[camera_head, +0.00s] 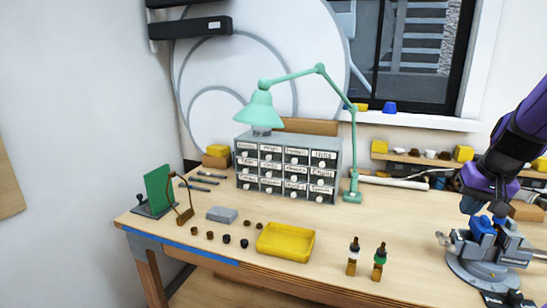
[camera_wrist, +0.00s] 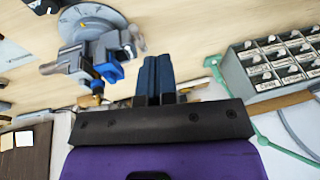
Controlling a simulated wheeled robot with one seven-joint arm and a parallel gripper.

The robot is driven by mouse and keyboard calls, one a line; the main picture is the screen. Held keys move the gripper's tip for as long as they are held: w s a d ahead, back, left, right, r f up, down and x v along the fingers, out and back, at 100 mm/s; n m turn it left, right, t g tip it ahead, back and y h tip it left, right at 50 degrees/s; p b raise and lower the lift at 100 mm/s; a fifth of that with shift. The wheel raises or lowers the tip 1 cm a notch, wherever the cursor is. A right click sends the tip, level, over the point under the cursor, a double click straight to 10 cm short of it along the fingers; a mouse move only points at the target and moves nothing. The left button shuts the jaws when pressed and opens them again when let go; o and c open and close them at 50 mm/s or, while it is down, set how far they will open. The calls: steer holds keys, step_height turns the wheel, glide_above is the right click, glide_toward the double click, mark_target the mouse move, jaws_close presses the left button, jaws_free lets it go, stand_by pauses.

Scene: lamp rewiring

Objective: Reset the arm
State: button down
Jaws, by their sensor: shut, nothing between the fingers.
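The grey and blue vise (camera_head: 489,246) stands on a round base at the bench's right end. It also shows in the wrist view (camera_wrist: 95,58), beside the fingers and apart from them in that picture.
The wooden bench (camera_head: 345,228) holds a drawer cabinet (camera_head: 290,168), a green lamp (camera_head: 353,190), a yellow tray (camera_head: 286,242), two small bottles (camera_head: 379,262) and a green board on a stand (camera_head: 158,190). Several small knobs lie at the left. The bench middle behind the bottles is clear.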

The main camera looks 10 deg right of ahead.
steer(key=s+a+r+n+t, duration=0.1)
steer(key=s+a+r+n, duration=0.2)
steer(key=a, duration=0.8)
steer(key=s+a+r+n, duration=0.3)
steer(key=s+a+r, duration=0.4)
steer(key=a, duration=0.4)
steer(key=shift+s+r+t, duration=0.2)
steer(key=shift+s+t, duration=0.1)
steer(key=shift+t, duration=0.1)
